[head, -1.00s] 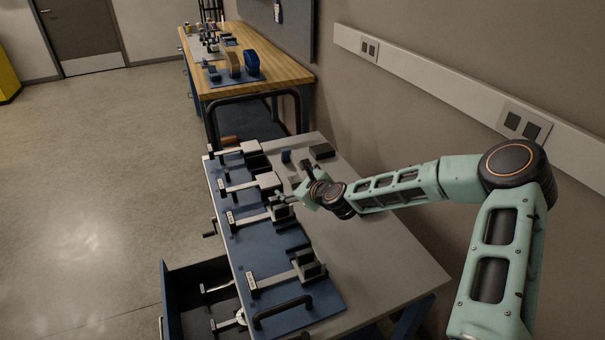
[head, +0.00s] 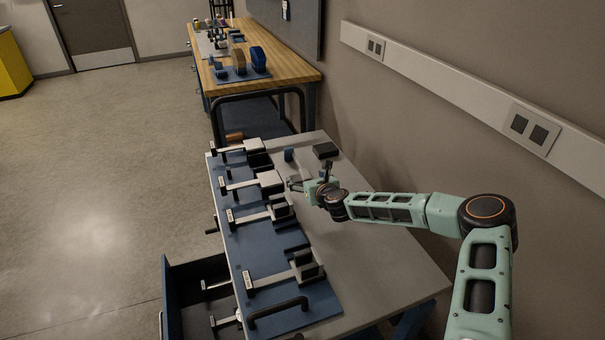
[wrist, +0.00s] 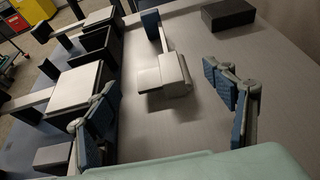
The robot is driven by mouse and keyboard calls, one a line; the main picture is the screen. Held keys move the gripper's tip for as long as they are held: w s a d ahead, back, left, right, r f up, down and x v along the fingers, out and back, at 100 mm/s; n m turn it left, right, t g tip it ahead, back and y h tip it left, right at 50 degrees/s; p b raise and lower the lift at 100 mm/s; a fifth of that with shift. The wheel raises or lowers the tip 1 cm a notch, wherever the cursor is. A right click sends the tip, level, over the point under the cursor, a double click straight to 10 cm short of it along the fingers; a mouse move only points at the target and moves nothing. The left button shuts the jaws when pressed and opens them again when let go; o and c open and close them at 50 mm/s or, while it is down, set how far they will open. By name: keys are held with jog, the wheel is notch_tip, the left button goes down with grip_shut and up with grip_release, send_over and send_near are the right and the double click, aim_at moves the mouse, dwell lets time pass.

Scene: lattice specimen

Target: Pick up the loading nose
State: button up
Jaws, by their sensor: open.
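A pale grey, rounded block with a slim bar behind it, which looks like the loading nose (wrist: 163,76), lies on the grey tabletop in the wrist view. My gripper (wrist: 168,108) is open, with one blue-padded finger left of the piece and the other to its right, apart from it. Nothing is between the pads in contact. In the head view my gripper (head: 292,184) is low over the grey table, beside the blue board; the piece is too small there to make out clearly.
A blue block (wrist: 151,24) and a black block (wrist: 229,14) stand beyond the piece. A blue board (head: 270,252) with several bar-and-block fixtures lies along the table's left side. Bare grey tabletop (head: 370,260) is free on the near right. An open drawer (head: 185,285) sticks out at left.

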aim_at(301, 173)
jog(key=shift+x, duration=2.9)
jog(key=c, duration=1.5)
jog(key=shift+c, duration=0.8)
jog(key=shift+r, duration=0.1)
